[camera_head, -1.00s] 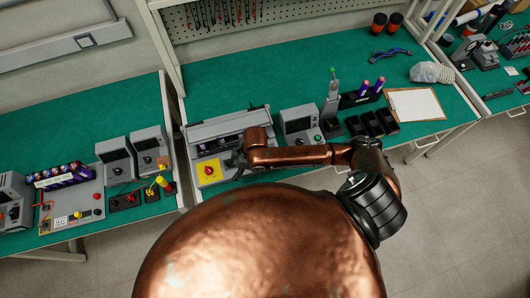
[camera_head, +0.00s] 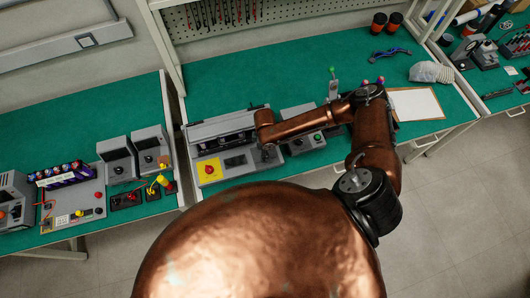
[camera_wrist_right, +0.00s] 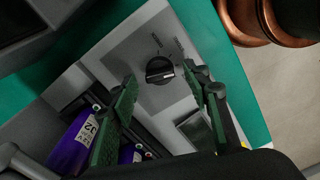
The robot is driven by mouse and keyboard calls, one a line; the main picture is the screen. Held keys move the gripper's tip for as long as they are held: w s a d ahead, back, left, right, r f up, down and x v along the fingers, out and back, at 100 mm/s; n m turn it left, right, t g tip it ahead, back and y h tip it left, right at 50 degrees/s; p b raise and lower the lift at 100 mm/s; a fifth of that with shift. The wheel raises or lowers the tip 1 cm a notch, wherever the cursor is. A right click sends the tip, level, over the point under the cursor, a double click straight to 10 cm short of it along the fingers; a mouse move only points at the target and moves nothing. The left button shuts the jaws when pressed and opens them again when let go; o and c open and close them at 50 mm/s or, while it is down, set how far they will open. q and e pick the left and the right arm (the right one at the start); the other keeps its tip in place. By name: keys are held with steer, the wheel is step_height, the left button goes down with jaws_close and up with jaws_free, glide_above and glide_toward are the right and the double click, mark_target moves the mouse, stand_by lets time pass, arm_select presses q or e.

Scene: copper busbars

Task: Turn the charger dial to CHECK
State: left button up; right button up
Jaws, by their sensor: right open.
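My right gripper (camera_wrist_right: 160,76) is open, with one green finger on each side of the dial; contact cannot be told. In the head view the right gripper (camera_head: 267,154) is at the charger's right end, mostly hidden under my arm. My left gripper is not in view.
Purple cells (camera_wrist_right: 72,143) lie in the charger slots near the left finger. A red knob on a yellow plate (camera_head: 209,170) is at the charger's left end. A grey instrument (camera_head: 303,140) stands close to the right. Green bench mat (camera_head: 290,80) is clear behind.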

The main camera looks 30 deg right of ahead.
steer(key=shift+f, duration=0.6)
steer(key=c, duration=1.2)
